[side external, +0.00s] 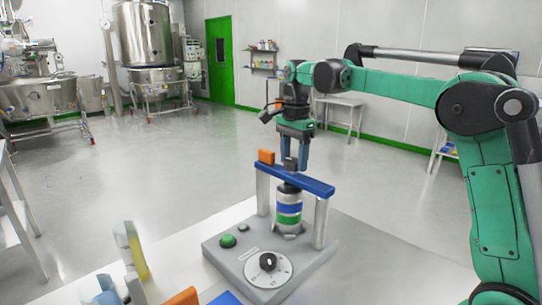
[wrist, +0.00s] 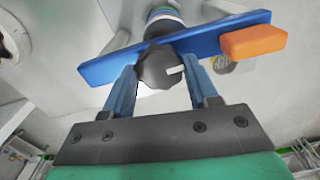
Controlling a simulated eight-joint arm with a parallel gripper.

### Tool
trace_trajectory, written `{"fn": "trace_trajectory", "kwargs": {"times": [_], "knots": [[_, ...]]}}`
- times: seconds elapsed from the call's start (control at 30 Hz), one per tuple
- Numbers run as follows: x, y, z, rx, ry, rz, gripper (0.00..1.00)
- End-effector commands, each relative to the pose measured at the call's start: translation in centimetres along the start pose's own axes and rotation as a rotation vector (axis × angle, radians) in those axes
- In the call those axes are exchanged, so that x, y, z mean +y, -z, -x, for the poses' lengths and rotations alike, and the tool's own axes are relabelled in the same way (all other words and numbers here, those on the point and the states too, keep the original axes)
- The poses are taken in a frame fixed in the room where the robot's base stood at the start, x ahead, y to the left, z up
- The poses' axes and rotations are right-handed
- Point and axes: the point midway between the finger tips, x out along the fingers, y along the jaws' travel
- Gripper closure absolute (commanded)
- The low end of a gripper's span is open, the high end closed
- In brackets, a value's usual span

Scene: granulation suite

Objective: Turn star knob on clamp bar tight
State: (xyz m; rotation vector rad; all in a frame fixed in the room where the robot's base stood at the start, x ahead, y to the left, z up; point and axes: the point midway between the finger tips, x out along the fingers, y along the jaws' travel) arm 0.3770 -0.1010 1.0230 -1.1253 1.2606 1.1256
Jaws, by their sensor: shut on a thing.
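The dark star knob (wrist: 156,66) sits at the middle of the blue clamp bar (wrist: 105,67), with a small white mark on its face. My gripper (wrist: 159,72) has one blue finger on each side of the knob and is shut on it. In the side external view the gripper (side external: 295,163) points straight down onto the knob (side external: 290,164), just above the clamp bar (side external: 316,186). The bar lies across two grey posts, over a canister (side external: 289,208) with blue and green bands. The finger contact is partly hidden in the side view.
An orange block (side external: 266,157) sits at the bar's left end. The grey base plate (side external: 225,260) carries a dial (side external: 268,265) and a green button (side external: 227,240). Blurred yellow and orange items stand at the lower left. The air around the bar is clear.

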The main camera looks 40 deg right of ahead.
Motion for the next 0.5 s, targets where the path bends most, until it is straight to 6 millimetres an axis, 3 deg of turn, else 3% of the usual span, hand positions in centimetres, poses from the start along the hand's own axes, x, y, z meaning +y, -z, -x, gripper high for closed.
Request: {"fn": "trace_trajectory", "kwargs": {"times": [0.5], "knots": [[-0.01, -0.02, 0.04, 0.0, 0.001, -0.062, 1.0]]}}
